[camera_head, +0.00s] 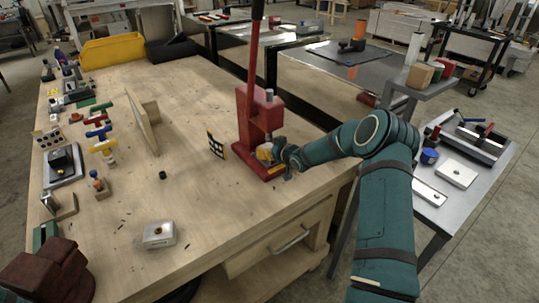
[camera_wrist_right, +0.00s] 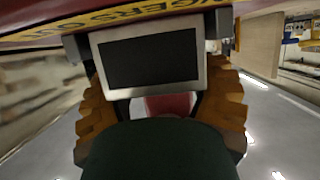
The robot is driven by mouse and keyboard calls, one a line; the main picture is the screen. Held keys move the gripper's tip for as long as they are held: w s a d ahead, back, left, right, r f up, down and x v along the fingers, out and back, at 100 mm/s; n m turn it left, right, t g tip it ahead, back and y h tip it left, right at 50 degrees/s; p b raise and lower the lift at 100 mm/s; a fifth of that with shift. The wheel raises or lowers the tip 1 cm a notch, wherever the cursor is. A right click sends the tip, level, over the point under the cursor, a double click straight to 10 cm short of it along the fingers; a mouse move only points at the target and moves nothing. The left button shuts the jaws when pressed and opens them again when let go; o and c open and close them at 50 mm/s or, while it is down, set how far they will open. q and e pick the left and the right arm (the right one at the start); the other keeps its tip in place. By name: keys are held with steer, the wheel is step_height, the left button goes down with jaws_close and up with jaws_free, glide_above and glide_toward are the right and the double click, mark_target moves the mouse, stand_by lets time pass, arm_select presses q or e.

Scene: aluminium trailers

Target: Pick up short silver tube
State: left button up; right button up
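A red arbor press (camera_head: 257,120) stands on the wooden workbench (camera_head: 190,120); its red body with yellow lettering crosses the top of the right wrist view (camera_wrist_right: 110,22). My right gripper (camera_head: 266,153) is low at the press, with its yellow-brown fingers by the press base. In the right wrist view the fingers stand apart, with a red part showing between them. A silver rectangular piece with a dark inside (camera_wrist_right: 148,85) lies in front of the fingers; I cannot tell whether it is the short silver tube. I see no other clear tube.
A silver box (camera_head: 158,234) lies near the bench front. A black-and-white checkered plate (camera_head: 217,146) stands beside the press. An upright wooden board (camera_head: 143,125) and several small tools are farther left.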

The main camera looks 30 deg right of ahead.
mark_target(272, 141)
steer(key=shift+f, duration=0.15)
steer(key=shift+c, duration=0.5)
steer(key=shift+r, duration=0.6)
step_height(272, 141, up, 3)
steer(key=shift+f, duration=0.15)
steer(key=s+d, duration=0.2)
steer(key=s, duration=1.6)
steer(key=shift+m+h, duration=0.5)
steer(key=shift+h, duration=0.1)
steer(key=a+f, duration=0.1)
steer(key=a, duration=1.7)
steer(key=a+f, duration=0.1)
steer(key=a, duration=0.8)
steer(key=shift+f, duration=0.35)
steer(key=shift+s+a, duration=0.15)
steer(key=shift+a, duration=0.1)
